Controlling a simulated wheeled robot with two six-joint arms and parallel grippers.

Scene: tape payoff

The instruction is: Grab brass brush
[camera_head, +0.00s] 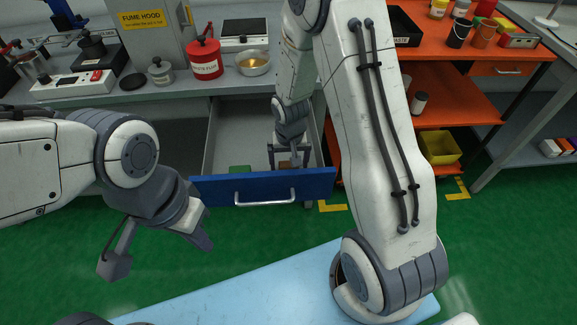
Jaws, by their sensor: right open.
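A blue-fronted drawer (222,190) stands pulled out under the grey bench. My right gripper (289,160) reaches down into the drawer's right part with its fingers apart. A small brown piece (284,164) shows low between the fingers, partly hidden by them and the drawer front. It may be the brass brush, but it is too small to tell, and I cannot tell whether the fingers touch it. A green object (240,169) lies in the drawer left of the gripper. My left gripper (158,250) is open and empty in front of the drawer, to its left.
The drawer handle (265,198) faces me. A red can (205,60), a metal bowl (253,64) and a scale (243,38) stand on the bench above. An orange shelf cart (455,100) stands close on the right. The green floor before the drawer is clear.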

